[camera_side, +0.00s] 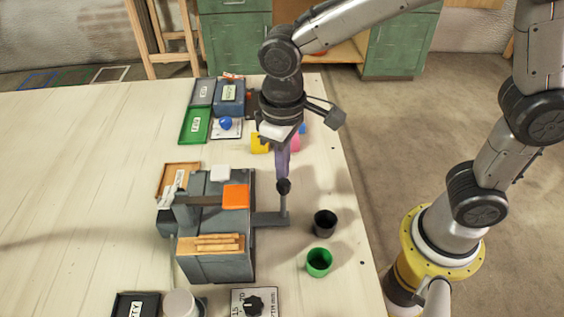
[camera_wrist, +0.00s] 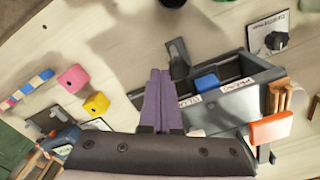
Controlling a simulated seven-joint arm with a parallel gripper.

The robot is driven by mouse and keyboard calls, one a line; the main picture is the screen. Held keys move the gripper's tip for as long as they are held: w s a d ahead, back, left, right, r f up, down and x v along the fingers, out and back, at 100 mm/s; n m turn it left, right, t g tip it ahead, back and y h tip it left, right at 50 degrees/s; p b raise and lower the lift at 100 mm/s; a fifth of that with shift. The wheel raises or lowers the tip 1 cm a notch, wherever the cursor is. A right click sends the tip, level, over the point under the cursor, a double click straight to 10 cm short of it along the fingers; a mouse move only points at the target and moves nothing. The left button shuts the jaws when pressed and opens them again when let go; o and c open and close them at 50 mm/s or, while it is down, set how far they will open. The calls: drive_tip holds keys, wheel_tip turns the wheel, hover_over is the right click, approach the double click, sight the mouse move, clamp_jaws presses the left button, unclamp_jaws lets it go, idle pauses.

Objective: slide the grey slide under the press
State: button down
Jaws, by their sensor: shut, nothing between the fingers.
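The grey press (camera_side: 215,265) stands on the table, with an orange block (camera_side: 236,196) on top and wooden laths (camera_side: 217,243) across its front part. The grey slide (camera_side: 268,219) sticks out of its right side and has an upright post with a dark knob (camera_side: 283,186). My gripper (camera_side: 283,172) is shut and empty, pointing down just above the knob; I cannot tell whether they touch. In the wrist view, the shut purple fingers (camera_wrist: 159,78) lie beside the slide's dark end (camera_wrist: 178,55). The press (camera_wrist: 225,118) shows there with a blue block (camera_wrist: 206,81) in its recess.
A black cup (camera_side: 325,222) and a green cup (camera_side: 319,261) stand right of the press, near the table edge. A dial card (camera_side: 254,302) lies in front. Trays, including a green one (camera_side: 195,126), and a yellow block (camera_side: 260,142) are behind. The table's left is clear.

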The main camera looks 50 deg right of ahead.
drive_tip(key=shift+s+a, duration=0.95)
drive_tip(key=shift+w+d, duration=0.45)
drive_tip(key=shift+r, duration=3)
